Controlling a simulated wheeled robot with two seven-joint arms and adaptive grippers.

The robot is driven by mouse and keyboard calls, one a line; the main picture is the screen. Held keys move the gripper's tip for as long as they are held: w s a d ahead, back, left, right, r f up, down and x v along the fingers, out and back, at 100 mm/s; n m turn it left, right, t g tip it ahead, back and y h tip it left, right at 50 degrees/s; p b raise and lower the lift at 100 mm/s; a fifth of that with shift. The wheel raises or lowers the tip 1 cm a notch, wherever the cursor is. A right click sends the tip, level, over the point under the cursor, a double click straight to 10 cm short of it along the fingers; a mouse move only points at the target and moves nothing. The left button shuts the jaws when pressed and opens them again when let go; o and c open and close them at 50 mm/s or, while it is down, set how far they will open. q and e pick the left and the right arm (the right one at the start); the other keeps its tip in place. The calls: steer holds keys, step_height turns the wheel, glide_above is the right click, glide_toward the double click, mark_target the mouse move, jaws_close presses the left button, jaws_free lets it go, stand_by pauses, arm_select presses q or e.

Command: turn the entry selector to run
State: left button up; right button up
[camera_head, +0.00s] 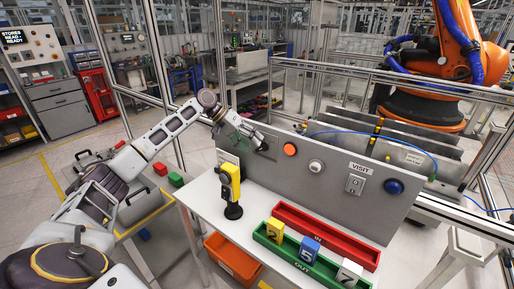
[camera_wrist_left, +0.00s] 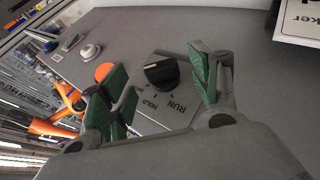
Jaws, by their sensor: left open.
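The entry selector is a black knob (camera_wrist_left: 160,72) on a grey plate marked RUN and HOLD, plus a third label partly hidden by a finger. In the wrist view RUN is at the knob's lower right. I cannot tell exactly where the knob points. My left gripper (camera_wrist_left: 158,88) is open, its green-padded fingers on either side of the knob in that view; contact does not show. In the head view my left gripper (camera_head: 259,140) is at the left part of the grey upright panel (camera_head: 350,195) and hides the selector. My right gripper is not in view.
Right of the selector, the panel carries an orange button (camera_head: 290,149), a white button (camera_head: 315,165), a VISIT switch plate (camera_head: 355,184) and a blue button (camera_head: 393,186). A yellow-and-black device (camera_head: 231,185) stands below my gripper. Red (camera_head: 325,235) and green (camera_head: 292,262) trays hold the bench front.

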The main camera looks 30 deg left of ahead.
mark_target(258, 149)
arm_select(q)
steer(key=shift+x, duration=1.85)
steer(key=shift+c, duration=0.4)
steer(key=c, duration=1)
